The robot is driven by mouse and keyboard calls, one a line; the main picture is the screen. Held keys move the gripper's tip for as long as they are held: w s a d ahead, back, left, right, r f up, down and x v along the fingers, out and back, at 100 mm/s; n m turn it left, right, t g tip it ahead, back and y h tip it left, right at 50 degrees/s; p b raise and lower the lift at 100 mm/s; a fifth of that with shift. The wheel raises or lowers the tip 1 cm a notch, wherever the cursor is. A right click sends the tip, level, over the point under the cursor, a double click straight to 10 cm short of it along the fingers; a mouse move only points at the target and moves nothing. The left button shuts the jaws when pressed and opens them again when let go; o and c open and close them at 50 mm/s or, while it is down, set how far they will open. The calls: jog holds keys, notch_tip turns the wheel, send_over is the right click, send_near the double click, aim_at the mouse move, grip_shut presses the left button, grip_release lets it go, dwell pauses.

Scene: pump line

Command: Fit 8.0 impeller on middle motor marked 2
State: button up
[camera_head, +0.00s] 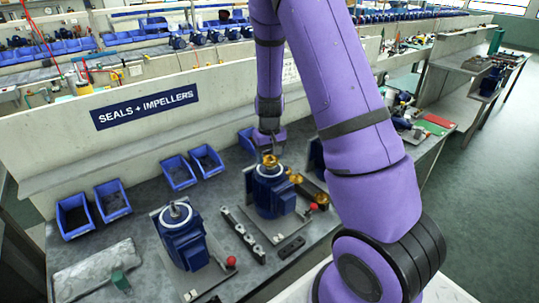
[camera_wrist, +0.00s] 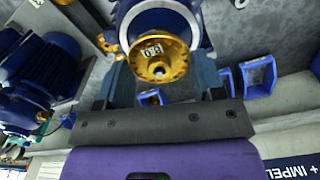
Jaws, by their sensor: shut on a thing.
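The brass impeller (camera_head: 270,160) sits at the top of the middle blue motor (camera_head: 272,195). My gripper (camera_head: 268,146) is directly above that motor, shut on the impeller. In the wrist view the impeller (camera_wrist: 158,66) fills the space between my two fingers, with a small white tag that seems to read 8.0, upside down. The blue motor housing (camera_wrist: 160,8) is right behind it. I cannot tell whether the impeller is on the shaft or just above it. No number shows on the motor.
A left motor (camera_head: 182,238) has a bare shaft. Another blue motor (camera_head: 316,155) is partly hidden by my arm. Further brass impellers (camera_head: 322,198) lie on a dark rack right of the middle motor. Blue bins (camera_head: 75,214) line the back. Red-knobbed levers stand by the motors.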

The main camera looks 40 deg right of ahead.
jog(key=shift+f, duration=0.1)
jog(key=o, duration=1.2)
jog(key=shift+c, duration=0.2)
jog(key=shift+r, duration=4.5)
